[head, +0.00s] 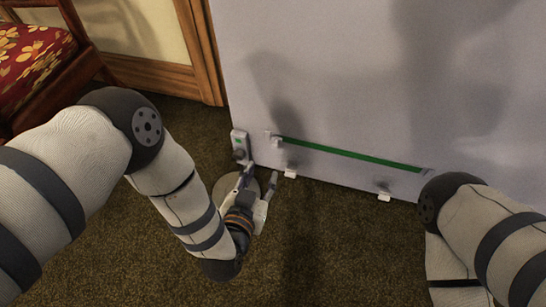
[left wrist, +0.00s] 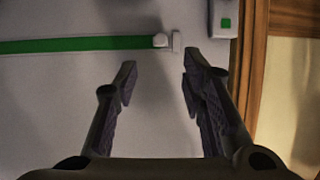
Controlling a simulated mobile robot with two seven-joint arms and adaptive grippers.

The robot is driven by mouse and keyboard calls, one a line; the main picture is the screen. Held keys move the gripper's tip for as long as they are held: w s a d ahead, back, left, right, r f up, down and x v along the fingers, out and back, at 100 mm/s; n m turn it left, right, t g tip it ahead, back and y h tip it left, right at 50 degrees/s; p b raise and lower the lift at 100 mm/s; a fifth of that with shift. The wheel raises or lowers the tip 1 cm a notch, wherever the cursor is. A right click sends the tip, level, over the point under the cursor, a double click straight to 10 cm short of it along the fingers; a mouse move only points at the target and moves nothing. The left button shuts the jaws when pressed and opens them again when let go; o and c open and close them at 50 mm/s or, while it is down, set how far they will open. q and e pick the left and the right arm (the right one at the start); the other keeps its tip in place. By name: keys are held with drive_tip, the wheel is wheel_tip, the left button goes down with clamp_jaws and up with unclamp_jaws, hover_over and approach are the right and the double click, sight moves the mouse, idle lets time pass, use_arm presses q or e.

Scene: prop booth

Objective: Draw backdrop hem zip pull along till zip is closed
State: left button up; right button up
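The backdrop (head: 340,60) is a pale grey upright panel. A straight green zip strip (head: 350,154) runs along its lower part, and it also shows in the left wrist view (left wrist: 70,45). A small pale zip pull (left wrist: 160,40) sits at one end of the strip, beside a pale end piece (left wrist: 176,43); in the head view this is the strip's left end. My left gripper (head: 260,177) is open and empty, low in front of that end. In the left wrist view its fingers (left wrist: 158,72) point toward the pull, apart from it. My right gripper is out of view.
A white box with a green square (head: 239,143) is fixed at the panel's left edge. Two white clips (head: 290,173) (head: 384,197) stick out at the bottom edge. A red floral chair (head: 35,50) stands at upper left. Brown carpet (head: 330,250) is clear between my arms.

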sight(274, 147)
use_arm(q)
drive_tip(key=b+x, duration=0.5)
drive_tip(key=x, duration=0.6)
drive_tip(key=shift+s+a+f, duration=0.1)
drive_tip(key=shift+w, duration=0.45)
clamp_jaws()
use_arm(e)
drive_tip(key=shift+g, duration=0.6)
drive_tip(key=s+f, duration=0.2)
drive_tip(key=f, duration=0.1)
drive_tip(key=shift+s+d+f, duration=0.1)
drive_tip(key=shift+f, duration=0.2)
